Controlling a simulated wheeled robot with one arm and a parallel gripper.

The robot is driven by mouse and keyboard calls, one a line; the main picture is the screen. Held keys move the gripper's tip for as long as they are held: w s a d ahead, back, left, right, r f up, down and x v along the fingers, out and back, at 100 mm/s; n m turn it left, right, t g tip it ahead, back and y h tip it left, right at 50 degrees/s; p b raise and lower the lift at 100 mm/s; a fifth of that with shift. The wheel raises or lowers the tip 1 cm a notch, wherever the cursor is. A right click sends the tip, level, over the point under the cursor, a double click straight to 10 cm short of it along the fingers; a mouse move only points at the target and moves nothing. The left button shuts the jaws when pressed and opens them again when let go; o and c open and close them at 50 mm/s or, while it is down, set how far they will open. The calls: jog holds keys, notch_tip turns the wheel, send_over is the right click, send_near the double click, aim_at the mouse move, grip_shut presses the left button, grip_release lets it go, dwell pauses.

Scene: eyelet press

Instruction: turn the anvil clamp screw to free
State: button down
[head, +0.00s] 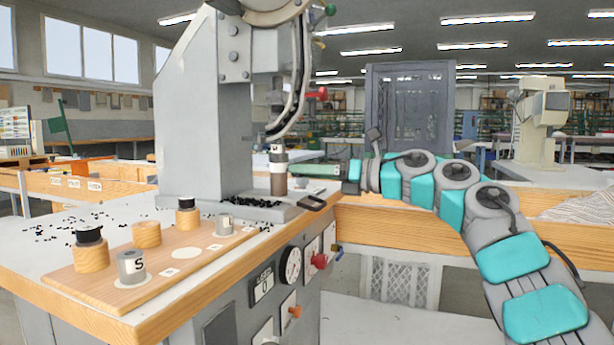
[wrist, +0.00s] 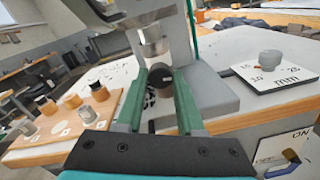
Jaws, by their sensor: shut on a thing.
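The eyelet press (head: 205,110) stands on the bench, and its grey and dark anvil post (head: 278,180) rises from the base plate. In the wrist view, a small dark round knob (wrist: 160,73), which looks like the anvil clamp screw, sits between the green fingers of my gripper (wrist: 160,84). The fingers are shut on it, one on each side. In the head view my gripper (head: 318,171) reaches in from the right to the anvil post, and the knob is hidden. Which way the screw is turned cannot be told.
A wooden board (head: 175,262) on the bench holds several dies and wooden pegs. A dial (head: 290,265) and a red knob (head: 319,261) are on the front panel. A millimetre dial plate (wrist: 275,78) lies right.

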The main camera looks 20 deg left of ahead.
jog(key=shift+f+n, duration=0.1)
jog(key=shift+n, duration=1)
jog(key=c, duration=0.5)
grip_release()
jog(key=shift+s+d+b, duration=0.25)
jog(key=shift+d+b, duration=0.35)
jog(key=shift+d, duration=1.35)
jog(key=shift+s+d+b, duration=0.2)
jog(key=shift+d+b, duration=0.4)
jog(key=shift+d, duration=1.3)
